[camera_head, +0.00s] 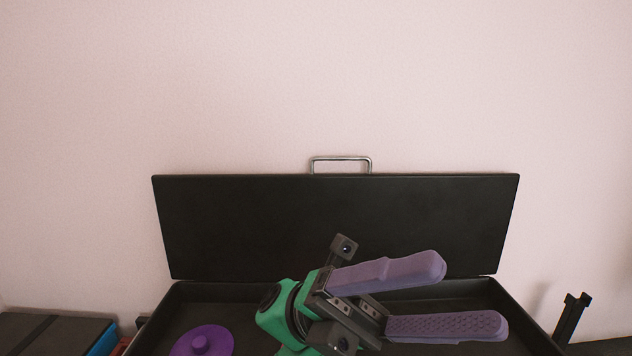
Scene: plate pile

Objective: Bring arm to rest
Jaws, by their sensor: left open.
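My left gripper (470,296), with purple padded fingers on a green and black wrist, is in the lower middle of the head view. Its fingers point right and are spread apart, with nothing between them. It is in front of the open black box (490,290) and hides part of its inside. My right gripper is not in view.
The box's black lid (260,225) stands up behind, with a metal handle (341,160) on top. A round purple lid-like piece (203,343) with a knob shows at the box's lower left. A dark case (50,335) is at far left; a black bracket (572,318) is at right.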

